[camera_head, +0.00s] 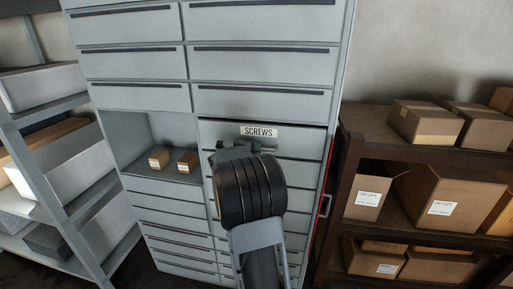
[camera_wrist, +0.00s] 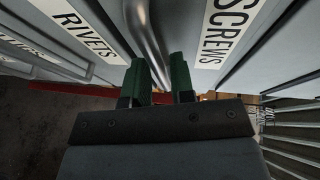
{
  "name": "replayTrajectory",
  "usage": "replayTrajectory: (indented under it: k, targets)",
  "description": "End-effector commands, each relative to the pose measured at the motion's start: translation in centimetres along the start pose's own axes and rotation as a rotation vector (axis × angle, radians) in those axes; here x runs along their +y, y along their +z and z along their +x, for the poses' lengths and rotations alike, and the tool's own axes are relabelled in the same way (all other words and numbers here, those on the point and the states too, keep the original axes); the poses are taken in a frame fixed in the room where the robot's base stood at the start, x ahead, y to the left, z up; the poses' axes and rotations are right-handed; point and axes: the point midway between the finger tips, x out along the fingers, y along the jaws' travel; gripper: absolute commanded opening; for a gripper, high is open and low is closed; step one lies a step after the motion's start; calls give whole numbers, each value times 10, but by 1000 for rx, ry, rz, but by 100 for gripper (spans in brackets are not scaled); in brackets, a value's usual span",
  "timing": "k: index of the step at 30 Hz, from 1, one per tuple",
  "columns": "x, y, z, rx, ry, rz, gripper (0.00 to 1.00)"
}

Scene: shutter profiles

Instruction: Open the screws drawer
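The screws drawer has a white SCREWS label (camera_head: 259,131) on the grey cabinet in the head view. Its front looks flush with the cabinet, though my arm hides much of it. The SCREWS label (camera_wrist: 223,30) also shows at the upper right of the wrist view. A grey metal bar handle (camera_wrist: 147,25) runs down beside it to my gripper (camera_wrist: 163,66). The two green fingers stand apart at the handle's near part, one on either side. Whether they press on the bar cannot be told. My gripper (camera_head: 250,146) is just below the label in the head view, mostly hidden.
A RIVETS label (camera_wrist: 85,25) is left of the handle in the wrist view. An open cubby with two small boxes (camera_head: 158,158) is left of the screws drawer. Shelves with cartons (camera_head: 440,200) stand right, another loaded rack (camera_head: 60,170) left.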

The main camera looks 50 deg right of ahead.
Motion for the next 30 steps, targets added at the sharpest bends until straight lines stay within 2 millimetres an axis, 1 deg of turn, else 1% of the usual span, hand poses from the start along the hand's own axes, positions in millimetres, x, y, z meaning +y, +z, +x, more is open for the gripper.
replayTrajectory:
  k: [3, 6, 15, 17, 23, 30]
  targets:
    - [0, 0, 9, -1, 1, 1, 23]
    - [0, 0, 12, 0, 1, 1, 23]
    - [0, 0, 14, -1, 0, 1, 23]
    - [0, 0, 14, -1, 0, 1, 19]
    - [0, 0, 14, -1, 1, 0, 0]
    - [0, 0, 14, -1, 1, 0, 0]
